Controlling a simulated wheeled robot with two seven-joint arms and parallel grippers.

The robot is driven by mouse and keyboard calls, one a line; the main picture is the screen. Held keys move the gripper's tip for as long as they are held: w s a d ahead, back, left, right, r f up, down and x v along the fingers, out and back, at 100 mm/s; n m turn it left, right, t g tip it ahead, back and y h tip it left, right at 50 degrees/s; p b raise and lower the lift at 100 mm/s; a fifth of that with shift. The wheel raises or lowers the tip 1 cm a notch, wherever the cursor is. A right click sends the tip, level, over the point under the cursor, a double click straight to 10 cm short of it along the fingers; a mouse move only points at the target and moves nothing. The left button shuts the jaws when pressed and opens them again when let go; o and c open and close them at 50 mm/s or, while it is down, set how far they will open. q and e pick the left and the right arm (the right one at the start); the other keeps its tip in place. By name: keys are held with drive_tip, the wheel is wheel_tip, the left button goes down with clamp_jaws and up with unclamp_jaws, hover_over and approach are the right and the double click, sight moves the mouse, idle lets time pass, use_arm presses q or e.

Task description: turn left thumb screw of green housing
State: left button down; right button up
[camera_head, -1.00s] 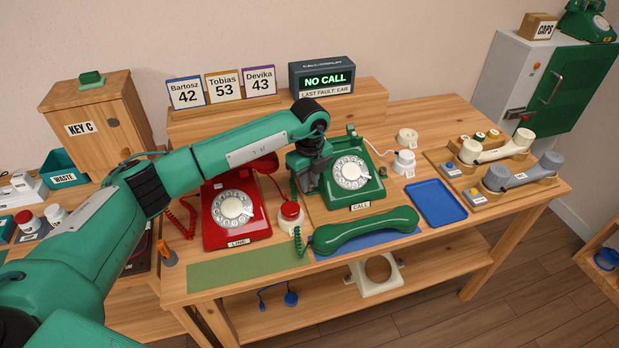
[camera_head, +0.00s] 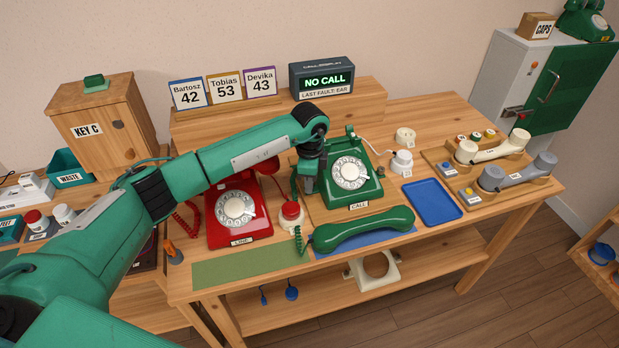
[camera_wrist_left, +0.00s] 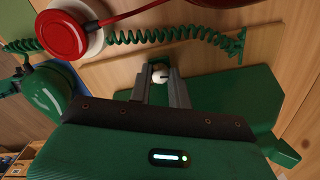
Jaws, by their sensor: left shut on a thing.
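The green telephone housing (camera_head: 366,192) with its white dial stands on the bench, behind the CALL label. It also shows in the left wrist view (camera_wrist_left: 240,95). My left gripper (camera_head: 308,192) points down at the housing's left side. In the left wrist view its jaws (camera_wrist_left: 159,82) are shut on a small pale thumb screw (camera_wrist_left: 160,74) beside the housing. The screw is hidden behind the gripper in the head view. My right gripper is not in view.
A green handset (camera_head: 362,231) lies in front on a blue mat. A blue tray (camera_head: 432,200) is at right. The display (camera_head: 323,80) reads NO CALL.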

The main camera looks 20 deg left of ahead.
use_arm(q)
drive_tip(key=shift+n, duration=0.4)
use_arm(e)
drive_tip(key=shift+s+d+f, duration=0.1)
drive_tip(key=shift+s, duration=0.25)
use_arm(q)
drive_tip(key=c, duration=1.3)
unclamp_jaws()
wheel_tip(320, 180, up, 4)
drive_tip(key=shift+w+r, duration=0.1)
drive_tip(key=shift+r, duration=0.15)
wheel_tip(320, 180, up, 9)
drive_tip(key=b, duration=0.1)
drive_tip(key=shift+r, duration=0.2)
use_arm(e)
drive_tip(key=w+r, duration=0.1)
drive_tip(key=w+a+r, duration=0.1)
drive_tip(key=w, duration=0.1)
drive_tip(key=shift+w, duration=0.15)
